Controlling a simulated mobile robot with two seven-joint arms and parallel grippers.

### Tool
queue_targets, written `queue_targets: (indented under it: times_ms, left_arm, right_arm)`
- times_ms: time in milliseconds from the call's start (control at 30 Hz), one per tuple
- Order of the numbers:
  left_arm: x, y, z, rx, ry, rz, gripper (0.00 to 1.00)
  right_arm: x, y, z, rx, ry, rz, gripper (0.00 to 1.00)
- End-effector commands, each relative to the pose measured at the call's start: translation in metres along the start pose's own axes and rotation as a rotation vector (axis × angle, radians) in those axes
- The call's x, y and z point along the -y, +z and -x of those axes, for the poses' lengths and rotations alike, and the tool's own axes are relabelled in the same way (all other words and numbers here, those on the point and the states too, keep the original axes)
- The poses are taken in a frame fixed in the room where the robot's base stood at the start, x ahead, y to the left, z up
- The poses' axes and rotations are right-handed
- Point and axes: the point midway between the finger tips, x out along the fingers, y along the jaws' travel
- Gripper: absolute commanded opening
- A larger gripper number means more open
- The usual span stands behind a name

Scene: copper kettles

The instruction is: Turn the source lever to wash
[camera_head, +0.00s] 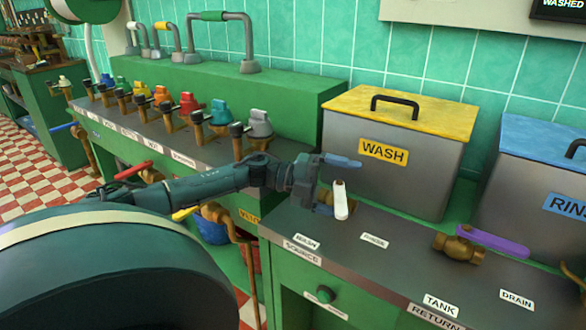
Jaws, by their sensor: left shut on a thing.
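The white source lever (341,203) stands on the grey counter in front of the steel box marked WASH. Its near end points toward the front, between the WASH label (306,241) on the left and the RINSE label (373,240) on the right. My left gripper (334,184) comes in from the left and is shut on the lever, with one blue finger beyond it and the other on its near left side. The valve body under the lever is mostly hidden by the gripper. My right gripper is not in view.
The yellow-lidded WASH box (390,185) stands close behind the gripper; a blue-lidded box (530,213) is at right. A brass valve with a purple lever (492,241) sits on the counter by TANK and DRAIN labels. Several coloured taps (188,104) line the left counter.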

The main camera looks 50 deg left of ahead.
Motion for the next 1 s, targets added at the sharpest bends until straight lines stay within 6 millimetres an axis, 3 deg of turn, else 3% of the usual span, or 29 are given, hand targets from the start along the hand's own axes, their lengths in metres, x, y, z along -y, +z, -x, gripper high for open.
queue_targets:
  times_ms: [33, 1000]
  left_arm:
    - [0.015, 0.003, 0.005, 0.005, -0.022, -0.014, 0.81]
    - [0.011, 0.006, 0.073, 0.005, -0.023, -0.014, 0.78]
  right_arm:
    - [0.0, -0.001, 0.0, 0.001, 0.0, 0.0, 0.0]
    - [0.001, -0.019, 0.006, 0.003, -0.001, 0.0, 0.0]
